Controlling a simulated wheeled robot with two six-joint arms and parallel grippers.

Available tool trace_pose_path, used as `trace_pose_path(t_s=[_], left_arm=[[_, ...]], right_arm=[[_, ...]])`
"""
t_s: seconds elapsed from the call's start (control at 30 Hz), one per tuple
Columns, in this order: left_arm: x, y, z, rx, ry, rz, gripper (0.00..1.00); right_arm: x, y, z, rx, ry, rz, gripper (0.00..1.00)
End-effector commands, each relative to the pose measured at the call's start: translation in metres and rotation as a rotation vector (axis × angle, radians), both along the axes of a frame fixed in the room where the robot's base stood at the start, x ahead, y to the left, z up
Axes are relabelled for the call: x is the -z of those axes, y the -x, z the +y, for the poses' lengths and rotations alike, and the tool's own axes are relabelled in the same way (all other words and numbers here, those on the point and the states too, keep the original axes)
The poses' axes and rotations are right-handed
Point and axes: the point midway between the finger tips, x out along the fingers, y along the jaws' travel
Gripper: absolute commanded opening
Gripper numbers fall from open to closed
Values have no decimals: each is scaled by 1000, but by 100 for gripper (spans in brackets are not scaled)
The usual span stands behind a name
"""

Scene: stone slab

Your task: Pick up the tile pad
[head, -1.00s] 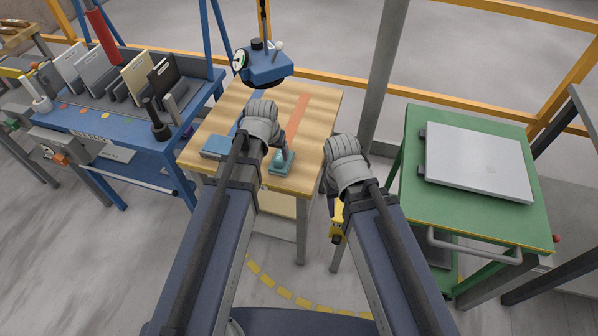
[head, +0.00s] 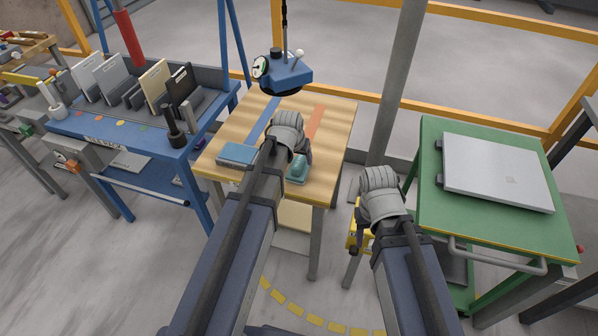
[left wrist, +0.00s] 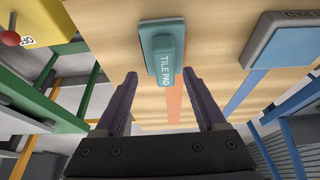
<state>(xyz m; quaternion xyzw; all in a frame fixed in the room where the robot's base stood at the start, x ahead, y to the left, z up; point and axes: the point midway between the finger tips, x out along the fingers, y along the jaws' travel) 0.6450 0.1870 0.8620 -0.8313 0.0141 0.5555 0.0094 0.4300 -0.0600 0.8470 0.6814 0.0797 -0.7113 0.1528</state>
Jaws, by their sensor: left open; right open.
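The tile pad (head: 299,168) is a teal block with a handle, lying on the wooden table at the near end of an orange stripe. In the left wrist view the tile pad (left wrist: 164,54) shows its label and sits just beyond and between my fingertips. My left gripper (left wrist: 161,82) is open and empty, apart from the pad. In the head view my left gripper (head: 297,150) is above the table by the pad, its fingers largely hidden by the wrist. My right gripper (head: 357,236) hangs right of the table, away from the pad, its fingers partly hidden.
A blue pad (head: 239,155) lies left on the wooden table (head: 335,125), also seen in the left wrist view (left wrist: 293,40). A blue suspended device (head: 283,75) hangs over the table's back. A green cart (head: 437,225) with a grey slab (head: 497,172) stands right.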

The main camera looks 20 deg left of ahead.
Motion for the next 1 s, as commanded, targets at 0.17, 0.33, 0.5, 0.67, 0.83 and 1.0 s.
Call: trace_pose_path(t_s=[0.17, 0.33, 0.5, 0.67, 0.83, 1.0], left_arm=[[7, -4, 1, 0, 0, 0, 72], [26, -15, 5, 0, 0, 0, 72], [44, -23, 6, 1, 0, 0, 72], [46, -25, 6, 0, 0, 0, 72], [45, -25, 6, 0, 0, 0, 70], [45, -24, 6, 0, 0, 0, 51]], right_arm=[[7, 0, 0, 0, 0, 0, 50], [26, 0, 0, 0, 0, 0, 50], [44, 0, 0, 0, 0, 0, 50], [46, 0, 0, 0, 0, 0, 50], [45, 0, 0, 0, 0, 0, 50], [45, 0, 0, 0, 0, 0, 50]])
